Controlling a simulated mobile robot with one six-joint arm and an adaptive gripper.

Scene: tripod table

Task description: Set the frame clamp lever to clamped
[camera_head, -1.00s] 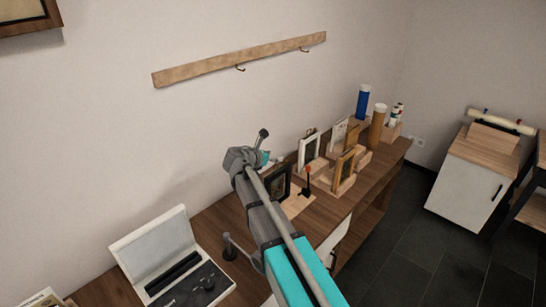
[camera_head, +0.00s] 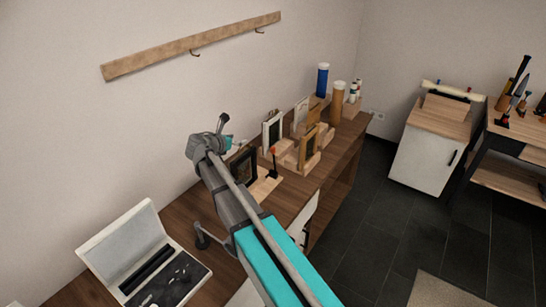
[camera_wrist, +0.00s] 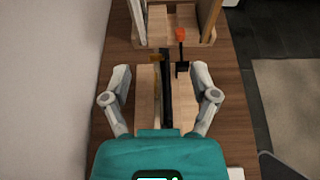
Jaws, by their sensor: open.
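The lever (camera_head: 273,162) is a thin black stick with a red-orange tip, upright on a pale wooden clamp base (camera_head: 265,187) on the desk. In the wrist view, the lever (camera_wrist: 180,52) stands just beyond my gripper, right of centre. A dark picture frame (camera_head: 243,168) stands beside it and shows edge-on in the wrist view (camera_wrist: 166,85), between pale wooden blocks. My gripper (camera_wrist: 160,86) is open, its two fingers spread either side of the frame and blocks. In the head view my arm hides most of the gripper and part of the clamp.
A rack with several frames (camera_head: 307,145) stands just beyond the lever. Blue (camera_head: 322,80) and brown (camera_head: 337,103) tubes are farther back. An open case (camera_head: 130,250) lies at the near left. The wall is close on the left; open floor (camera_head: 385,230) is on the right.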

